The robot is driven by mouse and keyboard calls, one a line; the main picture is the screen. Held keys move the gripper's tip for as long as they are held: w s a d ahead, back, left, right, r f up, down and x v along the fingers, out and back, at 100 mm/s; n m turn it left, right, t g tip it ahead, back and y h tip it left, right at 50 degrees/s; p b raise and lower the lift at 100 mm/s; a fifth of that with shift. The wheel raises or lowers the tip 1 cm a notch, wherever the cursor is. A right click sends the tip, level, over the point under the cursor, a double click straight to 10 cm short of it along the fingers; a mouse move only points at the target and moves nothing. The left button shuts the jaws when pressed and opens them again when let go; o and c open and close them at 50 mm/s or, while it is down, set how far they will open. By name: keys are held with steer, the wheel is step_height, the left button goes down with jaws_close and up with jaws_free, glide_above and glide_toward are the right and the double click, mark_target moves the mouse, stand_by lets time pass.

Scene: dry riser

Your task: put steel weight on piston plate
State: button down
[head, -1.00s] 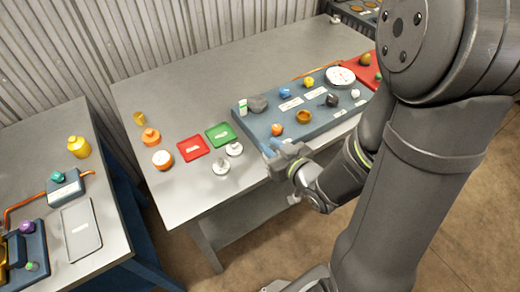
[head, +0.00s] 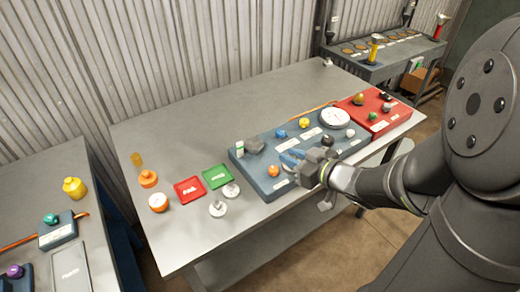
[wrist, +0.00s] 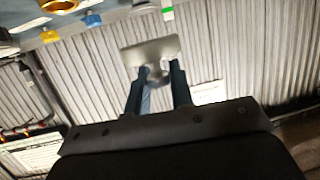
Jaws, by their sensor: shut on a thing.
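In the head view the weight cannot be told apart from the gripper. The piston plate cannot be singled out for certain; a large white round disc (head: 335,118) sits at the panel's right rear.
The blue-grey panel (head: 262,182) carries a grey lump (head: 254,146), an orange knob (head: 273,171), a blue knob (head: 281,134) and a yellow knob (head: 304,122). Red (head: 188,190) and green (head: 216,176) trays lie left. A red panel (head: 372,125) stands right.

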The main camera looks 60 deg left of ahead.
steer(key=w+a+r+n+g+h, duration=0.1)
steer(key=w+a+r+n+g, duration=0.3)
steer(key=w+a, duration=0.45)
glide_above(254, 143)
steer(key=shift+g, duration=0.3)
step_height(254, 143, down, 5)
steer(key=shift+f, duration=2.2)
steer(key=shift+f, duration=0.15)
steer(key=c, duration=1.3)
jaws_free()
steer(key=shift+o, duration=0.2)
